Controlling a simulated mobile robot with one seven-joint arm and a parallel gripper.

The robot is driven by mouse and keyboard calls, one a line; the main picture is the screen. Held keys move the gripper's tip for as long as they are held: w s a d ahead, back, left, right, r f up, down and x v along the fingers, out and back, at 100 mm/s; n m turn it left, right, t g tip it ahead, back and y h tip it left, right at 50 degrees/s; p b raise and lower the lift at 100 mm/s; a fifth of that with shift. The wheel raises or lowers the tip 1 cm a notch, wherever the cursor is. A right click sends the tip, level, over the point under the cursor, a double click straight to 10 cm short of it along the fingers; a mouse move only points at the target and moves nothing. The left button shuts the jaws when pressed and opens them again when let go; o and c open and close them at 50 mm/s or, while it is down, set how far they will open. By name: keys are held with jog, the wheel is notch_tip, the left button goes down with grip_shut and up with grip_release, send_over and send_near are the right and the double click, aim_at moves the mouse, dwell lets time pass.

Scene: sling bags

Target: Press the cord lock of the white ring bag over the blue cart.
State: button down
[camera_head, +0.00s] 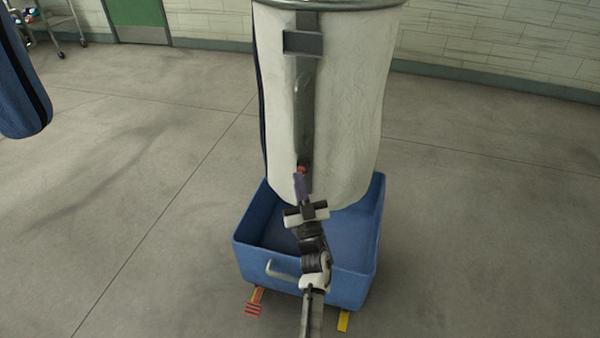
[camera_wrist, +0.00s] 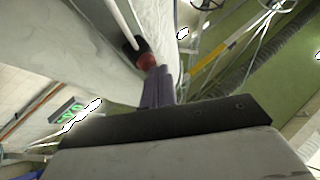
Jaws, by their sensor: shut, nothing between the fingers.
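The white ring bag (camera_head: 350,110) hangs from a metal ring over the blue cart (camera_head: 360,275), with its lower end over the cart's opening. A grey strap with a dark patch runs down its front. The cord lock (camera_head: 301,170) is a small red and black piece low on the bag. In the wrist view the cord lock (camera_wrist: 147,60) shows a black body with a red end, with a pale cord above it. My gripper (camera_head: 299,184) has its purple fingers shut and empty, pointing up at the red end. The fingertips (camera_wrist: 158,76) look at or very near it; contact is unclear.
A blue bag (camera_head: 22,90) hangs at the far left. A wheeled metal rack (camera_head: 55,20) and a green door (camera_head: 138,18) stand at the back left. The cart has a handle (camera_head: 283,270) in front. Open floor surrounds the cart.

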jog(key=shift+w+d, duration=0.1)
jog(key=shift+w, duration=0.15)
jog(key=shift+s, duration=0.15)
dwell(0.4)
jog(key=shift+s+a, duration=0.3)
jog(key=shift+s, duration=0.5)
jog(key=s, duration=0.1)
jog(key=s+a, duration=0.1)
jog(key=s, duration=0.1)
jog(key=s+p, duration=0.1)
jog(key=shift+s+a, duration=0.3)
jog(key=shift+s, duration=0.05)
